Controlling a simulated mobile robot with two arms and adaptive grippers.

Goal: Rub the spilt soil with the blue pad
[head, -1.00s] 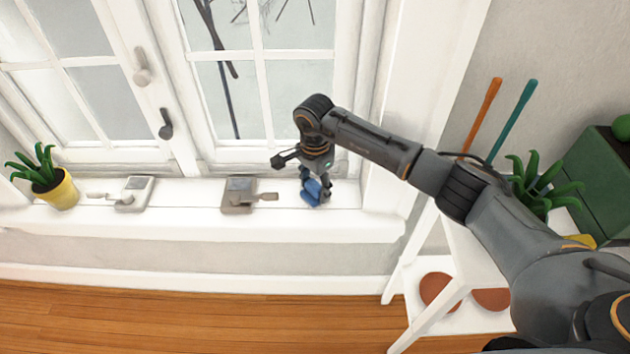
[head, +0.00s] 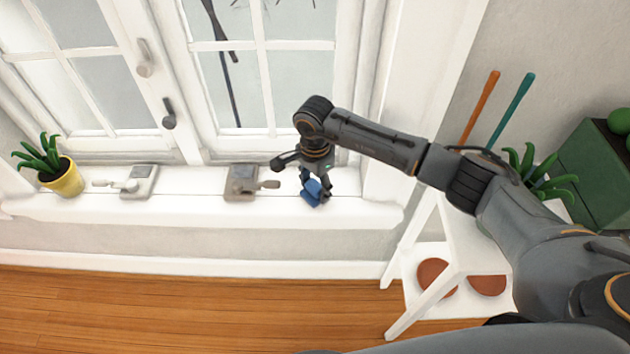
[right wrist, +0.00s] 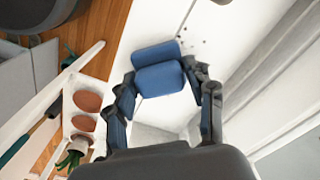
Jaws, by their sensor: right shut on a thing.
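The blue pad (head: 313,193) is held by my right gripper (head: 317,181) above or on the right part of the white windowsill. I cannot tell whether the pad touches the sill. In the right wrist view the pad (right wrist: 158,68) sits between the fingertips of the shut right gripper (right wrist: 160,84). The spilt soil (right wrist: 191,46) shows there as a few small dark specks on the white sill, just beyond the pad. In the head view I cannot make out the soil. My left gripper is not in view.
A white shelf (head: 452,243) with terracotta pieces stands right. A green box (head: 600,170) lies behind.

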